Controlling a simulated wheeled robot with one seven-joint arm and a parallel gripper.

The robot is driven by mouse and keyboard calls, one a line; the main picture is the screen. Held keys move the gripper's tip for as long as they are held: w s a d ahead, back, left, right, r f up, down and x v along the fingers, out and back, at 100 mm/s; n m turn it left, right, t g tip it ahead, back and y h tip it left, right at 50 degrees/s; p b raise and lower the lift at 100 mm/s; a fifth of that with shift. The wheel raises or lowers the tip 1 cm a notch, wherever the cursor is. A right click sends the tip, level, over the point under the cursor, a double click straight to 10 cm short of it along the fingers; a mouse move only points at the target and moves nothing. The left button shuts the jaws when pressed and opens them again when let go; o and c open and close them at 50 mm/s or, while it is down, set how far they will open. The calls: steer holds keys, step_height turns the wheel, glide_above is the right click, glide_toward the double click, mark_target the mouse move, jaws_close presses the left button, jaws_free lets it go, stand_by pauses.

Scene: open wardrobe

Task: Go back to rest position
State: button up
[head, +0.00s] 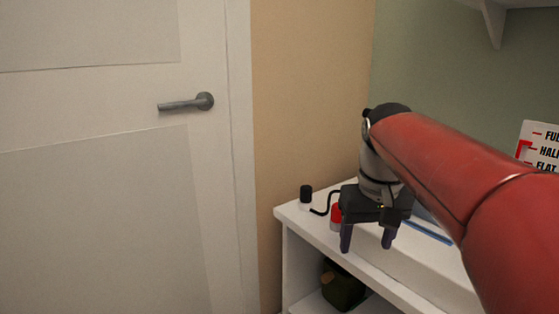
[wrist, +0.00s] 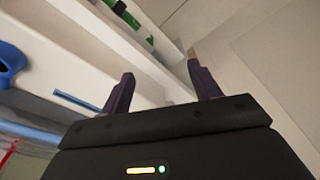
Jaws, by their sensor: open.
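My gripper (head: 366,238) hangs at the end of my red arm in the head view, over the front edge of the white shelf unit (head: 298,216). Its two dark fingers point down and are apart, with nothing between them. In the wrist view my gripper (wrist: 161,88) also shows open and empty, with the white shelf edge beyond the fingers.
A small black-capped object (head: 306,195) stands at the shelf's left corner. A red object (head: 336,214) is partly hidden behind my gripper. A dark green object (head: 342,288) lies on the lower shelf. A closed white door (head: 95,190) stands at left.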

steer(key=s+f+m+t, duration=0.1)
steer(key=s+f+t, duration=0.3)
steer(key=s+f, duration=0.8)
steer(key=s, duration=0.3)
steer(key=shift+s+f, duration=0.15)
steer(key=shift+s, duration=0.2)
